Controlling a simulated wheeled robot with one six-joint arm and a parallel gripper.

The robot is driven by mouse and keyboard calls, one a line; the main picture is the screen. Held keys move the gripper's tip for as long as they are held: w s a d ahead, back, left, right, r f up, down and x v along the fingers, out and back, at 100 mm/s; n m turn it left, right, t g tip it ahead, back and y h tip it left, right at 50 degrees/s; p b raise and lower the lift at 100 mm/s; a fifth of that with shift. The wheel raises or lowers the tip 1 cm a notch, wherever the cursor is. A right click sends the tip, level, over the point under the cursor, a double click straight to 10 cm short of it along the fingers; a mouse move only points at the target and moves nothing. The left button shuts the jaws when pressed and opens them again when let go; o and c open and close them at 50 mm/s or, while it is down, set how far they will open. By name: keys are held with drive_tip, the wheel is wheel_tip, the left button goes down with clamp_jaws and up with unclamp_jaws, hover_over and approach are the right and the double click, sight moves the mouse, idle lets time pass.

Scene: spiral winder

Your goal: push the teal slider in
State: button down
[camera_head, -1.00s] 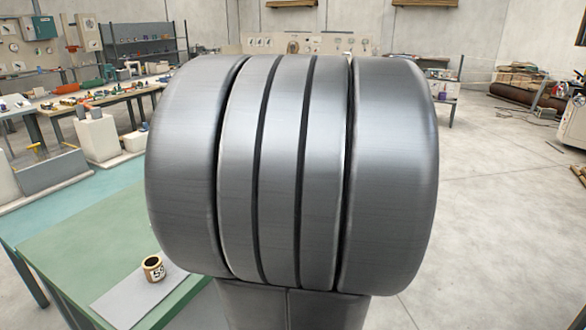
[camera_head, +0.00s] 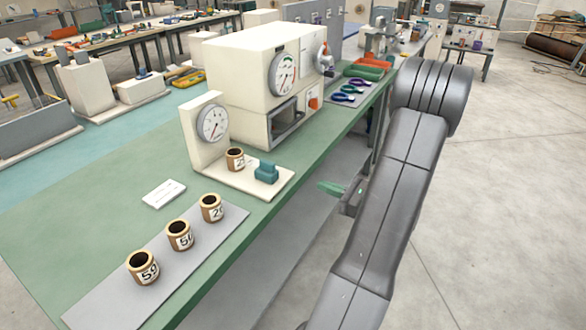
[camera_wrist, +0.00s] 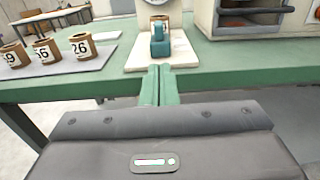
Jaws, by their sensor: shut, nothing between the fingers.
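The teal slider (camera_head: 266,173) sits at the front of a cream base plate (camera_head: 225,182) on the green bench. Behind it a brown numbered cup (camera_head: 235,158) stands before a cream upright with a round dial (camera_head: 212,123). In the wrist view the slider (camera_wrist: 160,42) shows straight ahead, with the cup partly hidden behind it. My gripper (camera_head: 325,187) is just off the bench's front edge, apart from the slider. In the wrist view its green fingers (camera_wrist: 159,70) are together and empty, pointing at the slider.
Several brown numbered cups (camera_head: 179,236) stand on a grey mat (camera_head: 118,305) at the left. A white card (camera_head: 164,194) lies on the bench. A large cream machine (camera_head: 250,75) stands behind the plate. The bench edge (camera_wrist: 100,92) runs under my fingers.

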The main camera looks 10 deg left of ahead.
drive_tip(key=p, duration=0.2)
approach(267, 164)
drive_tip(key=w+a, duration=0.1)
drive_tip(key=a+f, duration=0.1)
drive_tip(key=w+a, duration=0.1)
drive_tip(key=a, duration=0.1)
drive_tip(key=shift+w+f, duration=0.15)
drive_tip(key=shift+w, duration=0.15)
drive_tip(key=b+x, duration=0.1)
drive_tip(key=x, duration=0.5)
drive_tip(key=shift+f, duration=0.15)
drive_tip(key=shift+w+a+r, duration=0.1)
drive_tip(key=shift+a+r, duration=0.05)
drive_tip(key=shift+r, duration=0.1)
